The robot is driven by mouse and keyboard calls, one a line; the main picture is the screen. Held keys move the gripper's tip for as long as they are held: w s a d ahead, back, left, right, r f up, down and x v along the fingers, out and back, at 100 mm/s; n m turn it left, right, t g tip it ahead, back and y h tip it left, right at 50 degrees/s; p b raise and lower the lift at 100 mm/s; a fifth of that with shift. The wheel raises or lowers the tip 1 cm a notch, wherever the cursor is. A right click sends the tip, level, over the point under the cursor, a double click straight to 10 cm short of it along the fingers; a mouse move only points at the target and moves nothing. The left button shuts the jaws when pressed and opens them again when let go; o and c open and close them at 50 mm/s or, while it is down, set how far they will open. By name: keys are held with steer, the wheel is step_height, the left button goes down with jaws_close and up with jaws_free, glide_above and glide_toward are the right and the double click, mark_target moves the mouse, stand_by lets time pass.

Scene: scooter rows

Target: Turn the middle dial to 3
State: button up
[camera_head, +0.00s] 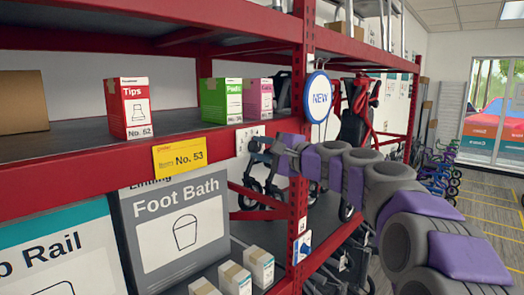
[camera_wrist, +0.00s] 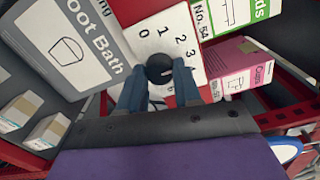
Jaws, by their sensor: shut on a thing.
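A white panel (camera_wrist: 168,46) with the numbers 0, 1, 2 and 3 printed in an arc carries a round dark dial (camera_wrist: 158,68). My gripper (camera_wrist: 159,76) is shut on this dial, one blue-grey finger on each side. The dial's pointer is hidden or too small to read, so I cannot tell its setting. In the head view the panel (camera_head: 243,138) is on the red shelf's front, left of the upright post, and my gripper (camera_head: 257,145) reaches it from the right. The dial itself is hidden there by my gripper.
Boxes marked Tips (camera_head: 129,106) and Pads (camera_head: 220,100) stand on the shelf above. A Foot Bath box (camera_head: 178,225) stands below. A round NEW sign (camera_head: 318,97) hangs on the red post (camera_head: 299,205). A small blue-and-white plate (camera_head: 302,248) is lower on the post.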

steer(key=shift+a+f, duration=0.1)
steer(key=shift+f, duration=0.25)
steer(key=o, duration=1)
steer(key=shift+r, duration=0.2)
steer(key=shift+o, duration=0.2)
steer(key=shift+s, duration=0.1)
steer(key=v, duration=1.7)
steer(key=shift+d, duration=0.3)
steer(key=shift+f, duration=0.1)
